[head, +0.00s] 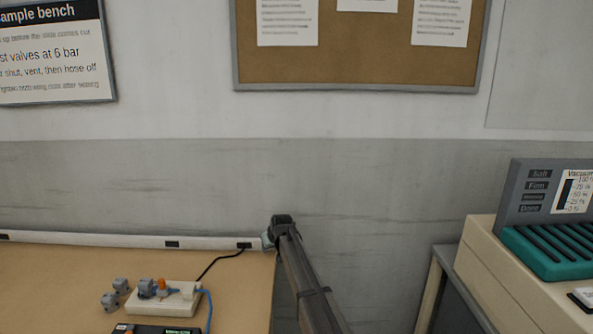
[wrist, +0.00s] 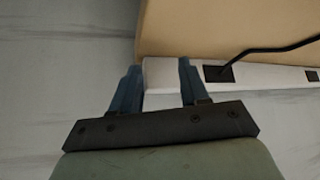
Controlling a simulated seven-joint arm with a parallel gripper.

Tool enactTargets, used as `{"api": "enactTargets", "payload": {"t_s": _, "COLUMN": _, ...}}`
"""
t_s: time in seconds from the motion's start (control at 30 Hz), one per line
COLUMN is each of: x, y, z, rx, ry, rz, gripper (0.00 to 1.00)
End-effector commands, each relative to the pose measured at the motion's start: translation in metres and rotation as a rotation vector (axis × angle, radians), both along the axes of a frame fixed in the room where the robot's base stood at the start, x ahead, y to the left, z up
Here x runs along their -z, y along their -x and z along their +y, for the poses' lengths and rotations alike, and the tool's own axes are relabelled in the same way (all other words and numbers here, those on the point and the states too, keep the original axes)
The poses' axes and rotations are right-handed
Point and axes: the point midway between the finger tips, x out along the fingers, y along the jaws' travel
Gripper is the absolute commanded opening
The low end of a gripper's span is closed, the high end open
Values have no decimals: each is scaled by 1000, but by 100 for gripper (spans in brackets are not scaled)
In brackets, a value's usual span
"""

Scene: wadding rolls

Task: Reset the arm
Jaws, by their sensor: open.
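My arm reaches up from the bottom middle of the head view, and my gripper (head: 268,240) is at its far end, by the right back corner of the wooden bench (head: 50,285). In the head view the fingers are mostly hidden by the wrist.
A cream block with grey valves (head: 162,300) and a dark device (head: 155,329) stand on the bench. A black cable (head: 215,262) runs to the strip. At right is a cream machine (head: 510,285) with a teal ribbed pad (head: 550,252). A gap separates bench and machine.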

Motion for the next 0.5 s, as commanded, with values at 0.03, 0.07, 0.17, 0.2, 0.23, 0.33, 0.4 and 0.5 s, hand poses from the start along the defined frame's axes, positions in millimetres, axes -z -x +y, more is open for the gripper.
{"api": "enactTargets", "payload": {"t_s": 0.03, "x": 4, "y": -4, "z": -17, "rx": 39, "ry": -21, "rz": -13, "gripper": 45}}
{"api": "enactTargets", "payload": {"t_s": 0.07, "x": 5, "y": -8, "z": -25, "rx": 60, "ry": -34, "rz": -23, "gripper": 45}}
{"api": "enactTargets", "payload": {"t_s": 0.17, "x": 8, "y": -17, "z": -53, "rx": 132, "ry": -77, "rz": -52, "gripper": 45}}
{"api": "enactTargets", "payload": {"t_s": 0.2, "x": 9, "y": -20, "z": -64, "rx": 158, "ry": -92, "rz": -63, "gripper": 45}}
{"api": "enactTargets", "payload": {"t_s": 0.23, "x": 18, "y": -15, "z": -66, "rx": 162, "ry": -92, "rz": -55, "gripper": 45}}
{"api": "enactTargets", "payload": {"t_s": 0.33, "x": 45, "y": 2, "z": -73, "rx": 165, "ry": -77, "rz": -14, "gripper": 45}}
{"api": "enactTargets", "payload": {"t_s": 0.4, "x": 65, "y": 13, "z": -79, "rx": 170, "ry": -68, "rz": 12, "gripper": 45}}
{"api": "enactTargets", "payload": {"t_s": 0.5, "x": 94, "y": 33, "z": -89, "rx": 178, "ry": -54, "rz": 55, "gripper": 45}}
